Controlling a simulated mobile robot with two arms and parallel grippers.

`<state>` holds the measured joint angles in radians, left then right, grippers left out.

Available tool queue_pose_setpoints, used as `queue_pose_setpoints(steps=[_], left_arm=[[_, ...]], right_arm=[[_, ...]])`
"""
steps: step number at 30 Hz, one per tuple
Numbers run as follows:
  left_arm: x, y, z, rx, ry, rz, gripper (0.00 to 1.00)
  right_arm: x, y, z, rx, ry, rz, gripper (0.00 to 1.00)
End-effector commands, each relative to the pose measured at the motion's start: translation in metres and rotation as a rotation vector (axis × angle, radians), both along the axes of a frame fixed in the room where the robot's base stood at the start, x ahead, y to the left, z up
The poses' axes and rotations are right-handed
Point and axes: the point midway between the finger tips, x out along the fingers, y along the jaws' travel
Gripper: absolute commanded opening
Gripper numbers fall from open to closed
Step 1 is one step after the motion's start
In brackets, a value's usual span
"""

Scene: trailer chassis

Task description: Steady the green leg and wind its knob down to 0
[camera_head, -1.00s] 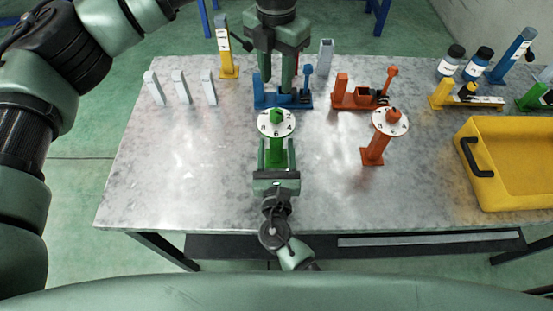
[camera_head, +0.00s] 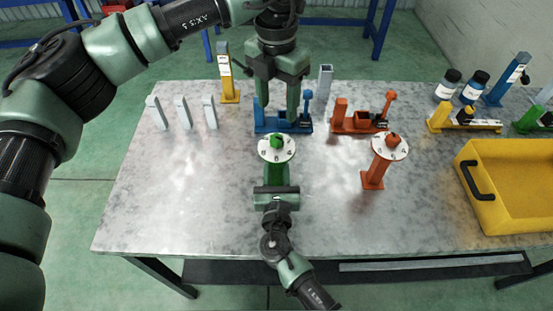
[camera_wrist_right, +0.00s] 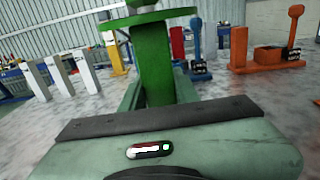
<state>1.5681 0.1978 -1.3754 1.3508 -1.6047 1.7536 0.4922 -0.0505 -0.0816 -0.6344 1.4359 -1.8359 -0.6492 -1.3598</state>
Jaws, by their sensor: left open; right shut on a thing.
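The green leg (camera_head: 280,172) stands upright near the table's front middle, with a white numbered dial (camera_head: 264,152) and a green knob (camera_head: 277,141) on top. My right gripper (camera_head: 277,183) is shut on the leg from the front, below the dial. In the right wrist view the leg (camera_wrist_right: 152,60) rises between the fingers, and the dial's edge and knob show at the top. My left gripper (camera_head: 278,112) points down, open and empty, with its fingertips behind and above the knob in the head view. I cannot read the dial setting with certainty.
An orange leg (camera_head: 377,170) with its own dial stands to the right. Blue (camera_head: 270,125) and orange (camera_head: 345,124) fixtures stand behind. Pale upright blocks (camera_head: 182,110) stand at the left, and a yellow bin (camera_head: 475,215) at the right. The table's front left is clear.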

Motion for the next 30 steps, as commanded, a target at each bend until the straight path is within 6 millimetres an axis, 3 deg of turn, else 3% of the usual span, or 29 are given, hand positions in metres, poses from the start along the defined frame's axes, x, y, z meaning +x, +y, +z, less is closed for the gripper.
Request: queue_pose_setpoints(steps=[5, 12, 16, 20, 24, 30], left_arm=[[-0.017, -0.015, -0.020, -0.148, 0.099, -0.154, 0.54], [-0.050, -0.041, -0.045, -0.641, 0.195, -0.526, 0.54], [-0.056, -0.039, -0.052, -0.923, 0.117, -0.670, 0.54], [-0.055, -0.024, -0.060, -1.167, -0.049, -0.757, 0.54], [-0.048, 0.007, -0.073, -1.349, -0.313, -0.792, 0.54], [-0.039, 0.066, -0.098, -1.404, -0.709, -0.735, 0.54]], right_arm=[[0.000, 0.000, 0.000, 0.000, 0.000, 0.000, 0.00], [0.000, 0.000, 0.000, 0.000, 0.000, 0.000, 0.00], [0.000, 0.000, 0.000, 0.000, 0.000, 0.000, 0.00], [0.000, 0.000, 0.000, 0.000, 0.000, 0.000, 0.00], [0.000, 0.000, 0.000, -0.001, 0.001, 0.000, 0.00], [0.000, 0.000, 0.000, 0.000, 0.001, 0.000, 0.00]])
